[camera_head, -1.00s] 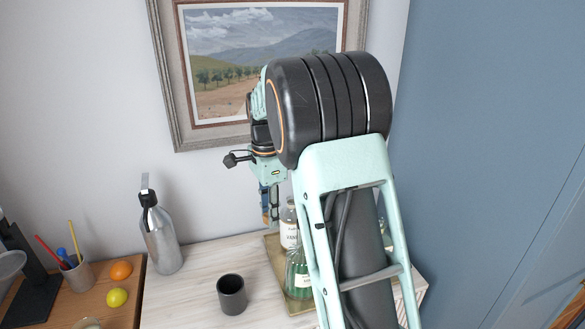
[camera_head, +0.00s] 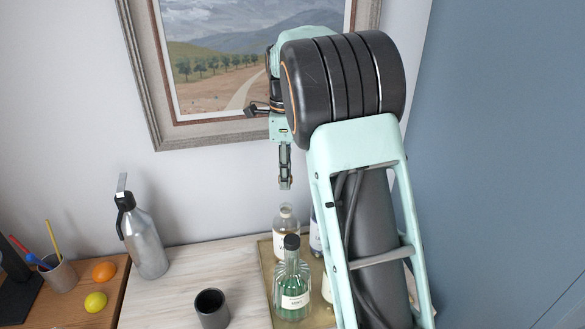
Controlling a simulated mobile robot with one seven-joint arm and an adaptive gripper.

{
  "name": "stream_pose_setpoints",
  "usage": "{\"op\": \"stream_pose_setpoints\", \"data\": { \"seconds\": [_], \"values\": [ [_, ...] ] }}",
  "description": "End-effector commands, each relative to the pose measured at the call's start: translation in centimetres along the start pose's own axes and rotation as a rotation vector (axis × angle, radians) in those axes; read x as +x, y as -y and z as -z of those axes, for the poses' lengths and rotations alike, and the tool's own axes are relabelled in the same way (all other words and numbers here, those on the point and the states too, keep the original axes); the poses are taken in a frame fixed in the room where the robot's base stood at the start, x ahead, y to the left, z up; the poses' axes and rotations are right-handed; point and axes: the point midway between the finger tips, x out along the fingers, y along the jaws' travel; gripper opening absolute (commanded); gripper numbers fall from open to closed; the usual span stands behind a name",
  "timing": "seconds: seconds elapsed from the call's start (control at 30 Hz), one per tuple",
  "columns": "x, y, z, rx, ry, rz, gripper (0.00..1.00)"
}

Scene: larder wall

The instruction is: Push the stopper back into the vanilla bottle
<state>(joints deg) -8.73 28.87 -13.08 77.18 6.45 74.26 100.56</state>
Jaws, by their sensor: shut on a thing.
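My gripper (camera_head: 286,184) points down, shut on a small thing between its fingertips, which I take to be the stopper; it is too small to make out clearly. Below it stands a clear glass bottle (camera_head: 285,218) with a pale label, which I take to be the vanilla bottle, though I cannot read the label. It is upright at the back of a tray, and its neck shows no dark cap. The gripper hangs above this neck, with a gap between them. The bottle's lower part is partly hidden by a green bottle in front.
The green bottle (camera_head: 292,280) with a dark cap stands in the tan tray (camera_head: 265,262). More bottles are partly hidden behind my arm. A dark cup (camera_head: 211,309), a metal flask (camera_head: 143,240), an orange (camera_head: 104,271) and a lemon (camera_head: 95,302) stand to the left. A framed picture (camera_head: 145,90) hangs behind.

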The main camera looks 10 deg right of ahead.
Motion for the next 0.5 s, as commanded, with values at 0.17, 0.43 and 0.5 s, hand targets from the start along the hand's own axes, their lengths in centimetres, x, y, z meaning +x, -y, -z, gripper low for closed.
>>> {"op": "stream_pose_setpoints", "data": {
  "seconds": [0.17,0.43,0.5],
  "values": [
    [0.2,0.0,0.0,-0.001,0.0,0.0,0.14],
    [1.9,-0.1,0.0,-0.001,0.0,-0.001,0.14],
    [2.6,-0.1,0.0,-0.001,0.0,-0.001,0.14]
  ]
}}
